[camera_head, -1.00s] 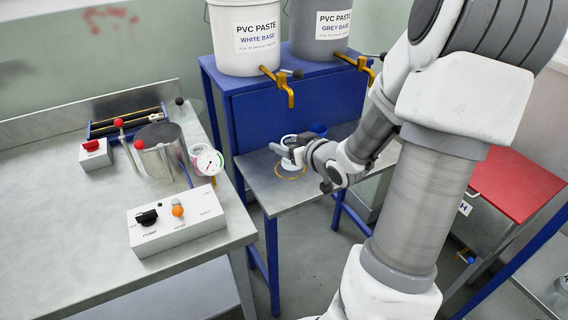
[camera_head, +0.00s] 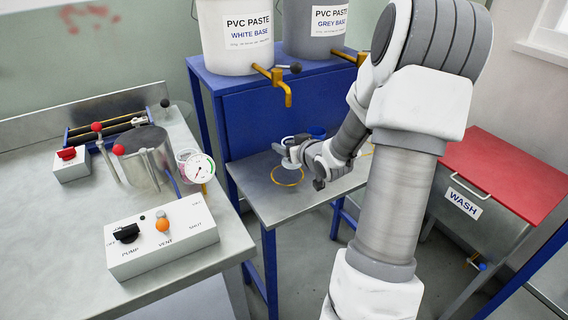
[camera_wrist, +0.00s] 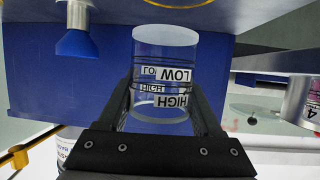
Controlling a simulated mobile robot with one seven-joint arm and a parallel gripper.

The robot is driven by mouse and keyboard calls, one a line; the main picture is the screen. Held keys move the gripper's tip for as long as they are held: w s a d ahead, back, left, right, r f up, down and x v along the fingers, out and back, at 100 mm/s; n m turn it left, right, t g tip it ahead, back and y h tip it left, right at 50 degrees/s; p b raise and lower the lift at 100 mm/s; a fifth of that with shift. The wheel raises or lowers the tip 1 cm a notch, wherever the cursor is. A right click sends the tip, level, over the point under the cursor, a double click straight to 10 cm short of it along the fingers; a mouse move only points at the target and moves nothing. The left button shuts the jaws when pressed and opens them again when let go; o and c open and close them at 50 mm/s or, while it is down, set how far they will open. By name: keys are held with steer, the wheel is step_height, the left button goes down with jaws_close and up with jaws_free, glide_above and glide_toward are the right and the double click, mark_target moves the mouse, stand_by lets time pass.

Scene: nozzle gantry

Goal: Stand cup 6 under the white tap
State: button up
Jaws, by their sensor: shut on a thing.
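My gripper (camera_wrist: 165,105) is shut on a clear cup (camera_wrist: 165,80) with LOW and HIGH bands; its number is not readable. The wrist view is upside down, and the cup looks upright in the room. In the head view my gripper (camera_head: 288,156) is over the steel shelf, just behind a yellow ring (camera_head: 287,176) marked on it. The white tap (camera_head: 284,86), a yellow spout on the WHITE BASE bucket (camera_head: 235,35), is above and behind the gripper. A yellow tap also shows in the wrist view (camera_wrist: 15,160). The cup's clearance over the shelf is unclear.
A red-topped WASH unit (camera_head: 505,175) is at right.

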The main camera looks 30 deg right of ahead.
steer(key=shift+w+a+f, duration=0.25)
steer(key=shift+w+f, duration=0.25)
steer(key=shift+w, duration=0.25)
steer(key=shift+f+b, duration=0.9)
steer(key=shift+f, duration=1.05)
steer(key=shift+f, duration=0.15)
steer(key=o, duration=1.3)
steer(key=shift+o, duration=0.2)
